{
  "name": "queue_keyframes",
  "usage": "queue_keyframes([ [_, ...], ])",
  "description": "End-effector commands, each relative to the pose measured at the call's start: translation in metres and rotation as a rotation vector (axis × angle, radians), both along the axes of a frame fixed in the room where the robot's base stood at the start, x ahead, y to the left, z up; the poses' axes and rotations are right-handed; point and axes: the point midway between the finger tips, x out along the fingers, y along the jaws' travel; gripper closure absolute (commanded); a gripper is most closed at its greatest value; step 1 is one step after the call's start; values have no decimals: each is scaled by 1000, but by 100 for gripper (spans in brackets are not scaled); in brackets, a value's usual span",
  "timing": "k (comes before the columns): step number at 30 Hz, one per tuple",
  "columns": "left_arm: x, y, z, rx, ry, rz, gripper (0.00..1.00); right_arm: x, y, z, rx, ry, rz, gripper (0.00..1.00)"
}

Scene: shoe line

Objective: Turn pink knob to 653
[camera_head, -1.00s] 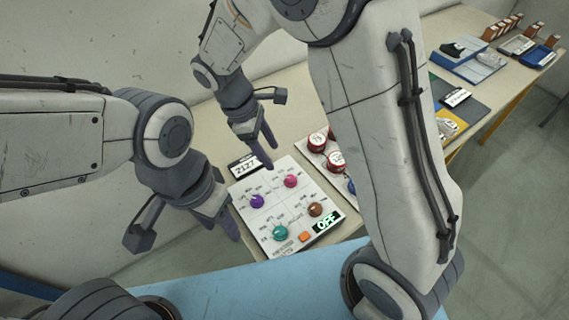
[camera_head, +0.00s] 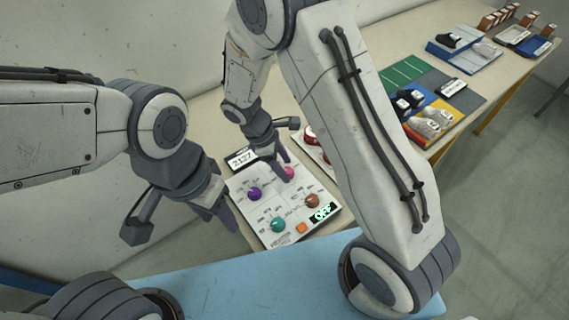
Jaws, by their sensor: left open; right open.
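The pink knob (camera_head: 288,173) is at the upper right of a white control panel (camera_head: 262,225). My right gripper (camera_head: 280,172) is open, with its fingers at the pink knob and partly hiding it. I cannot tell whether they touch it. A purple knob (camera_head: 254,193), a teal knob (camera_head: 278,224) and a brown knob (camera_head: 312,201) are on the same panel. My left gripper (camera_head: 226,215) is open and empty, just left of the panel.
A black sign (camera_head: 241,159) reading 2127 stands behind the panel. Red-topped round items (camera_head: 311,136) are right of it, partly hidden by my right arm. Shoes (camera_head: 432,122) lie on coloured mats farther right. An orange button (camera_head: 301,227) is at the panel's front.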

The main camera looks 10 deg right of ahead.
Motion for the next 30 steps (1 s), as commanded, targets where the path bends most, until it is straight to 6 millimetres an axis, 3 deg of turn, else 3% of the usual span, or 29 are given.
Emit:
queue_keyframes([
  [5, 0, 0, 0, 0, 0, 0, 50, 0, 0, 0, 0, 0, 0, 35],
  [10, 0, 0, 0, 0, 0, 0, 50, 0, 0, 0, 0, 0, 0, 100],
  [20, 0, 0, 2, 0, 0, 0, 50, 1, 0, 1, 0, 0, -26, 100],
  [30, 0, 0, 13, 0, 0, 0, 50, 3, -1, 2, 0, 0, -228, 100],
])
